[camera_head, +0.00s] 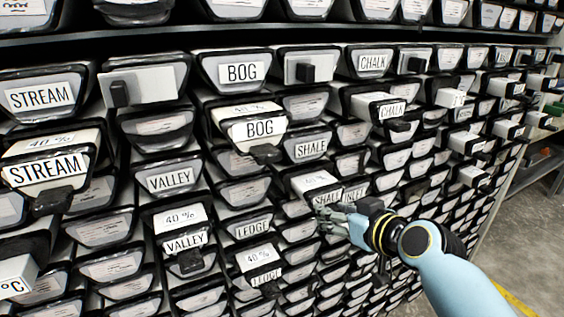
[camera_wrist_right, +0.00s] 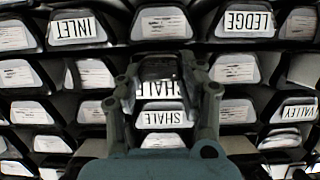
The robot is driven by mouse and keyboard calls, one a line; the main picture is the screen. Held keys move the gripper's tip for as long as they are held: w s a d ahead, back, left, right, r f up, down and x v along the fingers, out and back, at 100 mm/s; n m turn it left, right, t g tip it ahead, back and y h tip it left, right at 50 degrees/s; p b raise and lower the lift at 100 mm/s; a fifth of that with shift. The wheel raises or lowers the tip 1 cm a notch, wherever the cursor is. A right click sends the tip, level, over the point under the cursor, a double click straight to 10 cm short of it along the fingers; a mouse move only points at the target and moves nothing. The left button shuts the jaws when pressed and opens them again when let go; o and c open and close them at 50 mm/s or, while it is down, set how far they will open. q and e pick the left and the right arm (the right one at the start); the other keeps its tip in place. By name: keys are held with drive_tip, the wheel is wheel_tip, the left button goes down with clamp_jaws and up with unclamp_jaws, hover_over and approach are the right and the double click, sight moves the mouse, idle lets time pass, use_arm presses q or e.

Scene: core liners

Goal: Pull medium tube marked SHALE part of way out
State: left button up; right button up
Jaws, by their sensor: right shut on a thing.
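A pulled-out tube marked SHALE (camera_head: 313,182) sticks out of the rack in the head view, its white top showing and its front label partly covered. My right gripper (camera_head: 333,216) is at its front lower end and is shut on it. In the wrist view the fingers of my right gripper (camera_wrist_right: 168,85) stand on both sides of this SHALE tube (camera_wrist_right: 160,88). Another SHALE label (camera_wrist_right: 162,119) shows just below it in that view. In the head view another SHALE tube (camera_head: 311,148) sits flush, above the held one. My left gripper is not in view.
Rows of tubes fill the rack. Tubes marked BOG (camera_head: 259,129), STREAM (camera_head: 45,169), VALLEY (camera_head: 184,241), LEDGE (camera_head: 265,277) and CHALK (camera_head: 391,110) stick out around my arm. An INLET label (camera_head: 354,194) is right beside the held tube. Bare floor (camera_head: 515,235) lies at right.

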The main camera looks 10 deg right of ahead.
clamp_jaws()
drive_tip(key=shift+w+r, duration=0.2)
drive_tip(key=shift+r, duration=0.2)
drive_tip(key=shift+s+d+f, duration=0.15)
drive_tip(key=shift+s+d, duration=0.05)
drive_tip(key=shift+s, duration=0.3)
drive_tip(key=s+d, duration=0.4)
drive_tip(key=s, duration=0.7)
drive_tip(key=s+d, duration=0.4)
drive_tip(key=s, duration=0.8)
drive_tip(key=shift+s+d+f+b, duration=0.15)
drive_tip(key=shift+f+b, duration=0.05)
drive_tip(key=shift+b, duration=0.2)
